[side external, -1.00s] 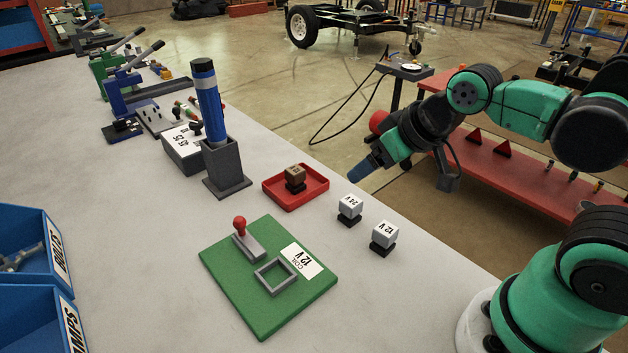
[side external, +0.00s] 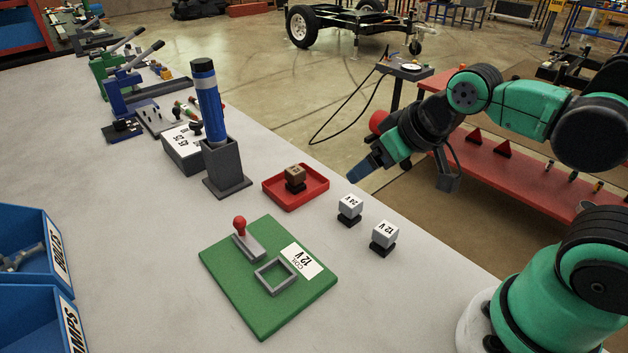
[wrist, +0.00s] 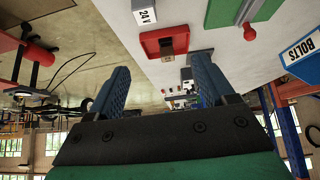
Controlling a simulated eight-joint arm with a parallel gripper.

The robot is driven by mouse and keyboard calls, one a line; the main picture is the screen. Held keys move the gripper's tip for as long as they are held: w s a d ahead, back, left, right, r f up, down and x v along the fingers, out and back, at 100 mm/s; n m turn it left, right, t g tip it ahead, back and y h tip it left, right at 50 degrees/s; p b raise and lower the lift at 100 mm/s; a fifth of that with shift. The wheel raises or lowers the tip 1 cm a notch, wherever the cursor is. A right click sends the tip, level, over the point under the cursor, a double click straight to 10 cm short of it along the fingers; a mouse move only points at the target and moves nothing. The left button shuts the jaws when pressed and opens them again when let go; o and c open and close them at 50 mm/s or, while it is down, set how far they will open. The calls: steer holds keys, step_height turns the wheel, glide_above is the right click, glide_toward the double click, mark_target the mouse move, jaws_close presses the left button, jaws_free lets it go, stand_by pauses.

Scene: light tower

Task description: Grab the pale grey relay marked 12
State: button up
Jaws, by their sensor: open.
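The pale grey relay marked 12 V (side external: 385,235) stands upright on its black base on the table, right of a similar pale grey relay marked 24 V (side external: 350,207). The 24 V relay also shows at the top of the wrist view (wrist: 146,12); the 12 V relay is not visible there. My gripper (side external: 358,176) is raised above the table's far edge, up and left of the 12 V relay and apart from it. In the wrist view its two blue fingers (wrist: 162,85) are spread with nothing between them.
A red tray (side external: 321,183) holds a brown relay (side external: 294,176). A green board (side external: 270,318) bears a red-knobbed lever, a grey square frame and a 12 V coil label. A blue cylinder (side external: 208,105) stands in a grey holder. Blue bins (side external: 35,310) sit at left.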

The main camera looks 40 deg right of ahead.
steer(key=g, duration=0.7)
glide_above(386, 229)
steer(key=shift+n, duration=0.4)
step_height(386, 229, down, 6)
steer(key=shift+f, duration=2.85)
jaws_close()
steer(key=shift+r, duration=0.1)
